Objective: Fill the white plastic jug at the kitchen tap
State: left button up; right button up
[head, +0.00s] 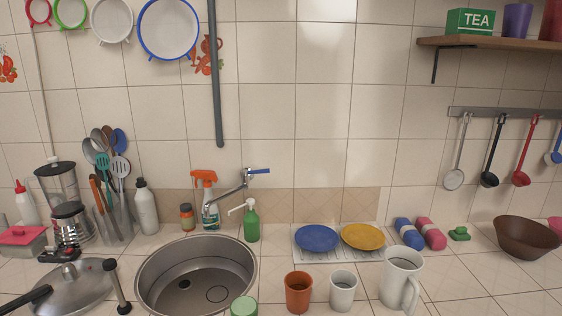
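The white jug (399,272) stands upright on the tiled counter at the right front, with its handle toward the lower right. Its open top shows, but I cannot tell whether there is water inside. The kitchen tap (235,188) is a metal spout with a blue lever (259,171), rising behind the round steel sink (196,277). I see no water running from it. The sink looks empty, with a dark drain at its bottom. Neither of my grippers shows in the head view.
An orange cup (298,292) and a small white mug (342,291) stand between sink and jug. A green lidded item (244,306) is at the sink's front edge. A green soap bottle (252,221) stands near the tap. Blue (317,238) and yellow (363,236) plates lie behind.

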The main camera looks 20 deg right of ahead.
aim_at(244, 173)
jog(key=i+j+z, duration=0.2)
jog(key=j+z, duration=0.2)
jog(key=j, duration=0.2)
jog(key=i+j+z, duration=0.1)
jog(key=j+z, duration=0.35)
jog(key=j, duration=0.15)
jog(key=j+z, duration=0.4)
jog(key=j, duration=0.25)
jog(key=j+z, duration=0.45)
jog(key=j, duration=0.2)
jog(key=i+l+u, duration=0.2)
jog(key=l, duration=0.25)
jog(key=i+l+u, duration=0.15)
jog(key=l, duration=0.3)
jog(key=l+u, duration=0.2)
jog(key=l, duration=0.25)
jog(key=i, duration=0.05)
